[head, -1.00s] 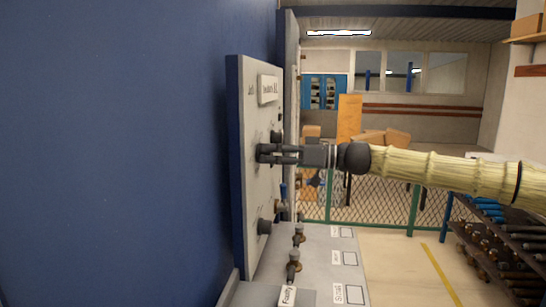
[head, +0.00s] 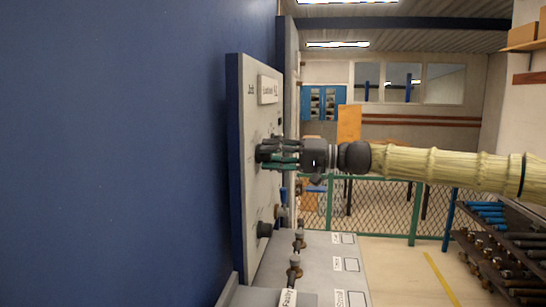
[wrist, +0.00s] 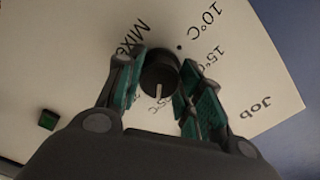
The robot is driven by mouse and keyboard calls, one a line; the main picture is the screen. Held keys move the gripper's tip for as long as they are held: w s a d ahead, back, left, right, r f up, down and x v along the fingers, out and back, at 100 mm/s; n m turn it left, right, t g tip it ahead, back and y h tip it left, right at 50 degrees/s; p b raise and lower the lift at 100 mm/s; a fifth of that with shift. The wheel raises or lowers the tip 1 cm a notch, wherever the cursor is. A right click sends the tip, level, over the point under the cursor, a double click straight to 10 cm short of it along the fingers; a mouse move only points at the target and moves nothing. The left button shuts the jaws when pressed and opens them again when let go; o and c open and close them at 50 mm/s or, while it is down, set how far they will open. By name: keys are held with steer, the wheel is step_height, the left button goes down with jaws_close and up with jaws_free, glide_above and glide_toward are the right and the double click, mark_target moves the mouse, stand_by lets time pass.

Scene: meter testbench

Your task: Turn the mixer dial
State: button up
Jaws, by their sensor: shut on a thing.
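The mixer dial (wrist: 158,75) is a round black knob with a pale pointer line, on a white panel. In the wrist view my gripper (wrist: 160,88) has its green-padded fingers on either side of it, shut on it. The printed word "Mixer" and temperature marks such as 10°C and 15°C surround the dial, partly hidden by the fingers. In the head view my gripper (head: 272,155) meets the upright panel (head: 252,195) from the right, and its fingers hide the dial there.
Another dark knob (head: 265,229) sits lower on the panel, and a small green button (wrist: 48,119) shows in the wrist view. Below, a grey bench (head: 325,262) carries brass valves (head: 295,268). A mesh fence (head: 375,205) and a rack (head: 495,245) stand beyond, to the right.

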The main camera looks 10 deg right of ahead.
steer(key=shift+m+p, duration=1)
steer(key=shift+m, duration=2.5)
steer(key=o, duration=1)
steer(key=v, duration=1.2)
